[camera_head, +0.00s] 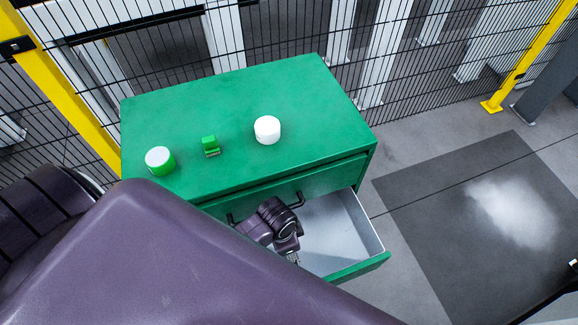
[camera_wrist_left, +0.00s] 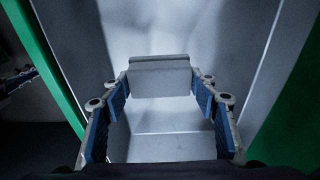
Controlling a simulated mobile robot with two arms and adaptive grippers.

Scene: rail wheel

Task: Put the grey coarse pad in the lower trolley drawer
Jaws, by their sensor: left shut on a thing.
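My left gripper (camera_wrist_left: 160,100) is shut on the grey pad (camera_wrist_left: 160,78), a pale grey block between its blue-lined fingertips in the left wrist view. In the head view the pad is hidden, and my left wrist reaches into the open lower drawer (camera_head: 345,225) of the green trolley. The drawer has light grey inner walls and a green front; its floor and walls also show in the left wrist view (camera_wrist_left: 245,60). The pad is over the drawer's inside; I cannot tell whether it touches the floor. My right gripper is not in view.
On the trolley top (camera_head: 225,100) stand a green-and-white round tub (camera_head: 160,161), a small green item (camera_head: 210,146) and a white cylinder (camera_head: 267,130). The upper drawer (camera_head: 330,180) is shut above the open one. A wire fence (camera_head: 270,35) stands behind.

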